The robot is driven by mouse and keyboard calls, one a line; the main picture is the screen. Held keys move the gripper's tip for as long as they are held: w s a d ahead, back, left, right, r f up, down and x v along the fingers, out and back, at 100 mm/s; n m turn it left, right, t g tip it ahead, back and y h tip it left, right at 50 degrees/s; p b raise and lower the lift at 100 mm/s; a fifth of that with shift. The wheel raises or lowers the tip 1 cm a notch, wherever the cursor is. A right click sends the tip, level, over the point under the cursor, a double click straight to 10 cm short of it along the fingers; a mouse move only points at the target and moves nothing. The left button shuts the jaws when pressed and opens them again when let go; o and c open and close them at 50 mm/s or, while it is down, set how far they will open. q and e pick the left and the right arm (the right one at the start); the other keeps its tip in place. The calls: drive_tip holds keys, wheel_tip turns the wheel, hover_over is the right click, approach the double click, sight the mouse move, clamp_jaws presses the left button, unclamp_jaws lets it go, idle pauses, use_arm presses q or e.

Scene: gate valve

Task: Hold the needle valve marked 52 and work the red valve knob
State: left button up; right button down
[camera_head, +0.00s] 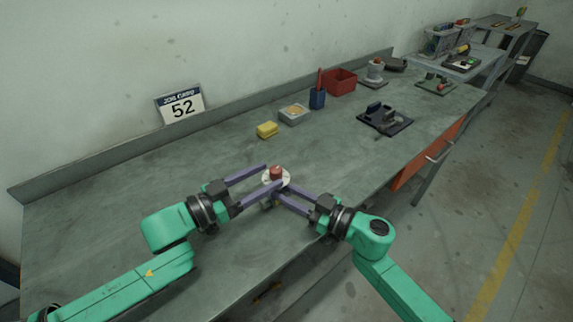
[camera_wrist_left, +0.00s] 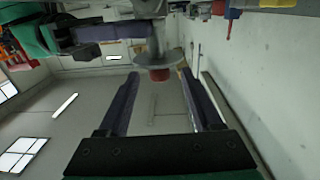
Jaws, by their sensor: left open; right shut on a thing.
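The needle valve with a pale round disc (camera_head: 268,180) and a red knob (camera_head: 276,173) on top is near the front edge of the bench. My right gripper (camera_head: 277,193) is shut on the valve body below the disc. My left gripper (camera_head: 265,175) is open, its two fingers reaching either side of the red knob. In the left wrist view the red knob (camera_wrist_left: 160,74) shows below the disc, between and beyond the finger tips. Any number on the valve cannot be read. The job card (camera_head: 181,105) reading 52 leans at the wall.
The left part of the bench is clear.

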sight(281, 169)
use_arm(q)
drive_tip(key=x, duration=0.6)
drive_tip(key=shift+w+d, duration=0.2)
drive_tip(key=shift+d, duration=0.1)
use_arm(e)
drive_tip(key=shift+w, duration=0.1)
use_arm(q)
clamp_jaws()
drive_tip(key=shift+s+r, duration=0.1)
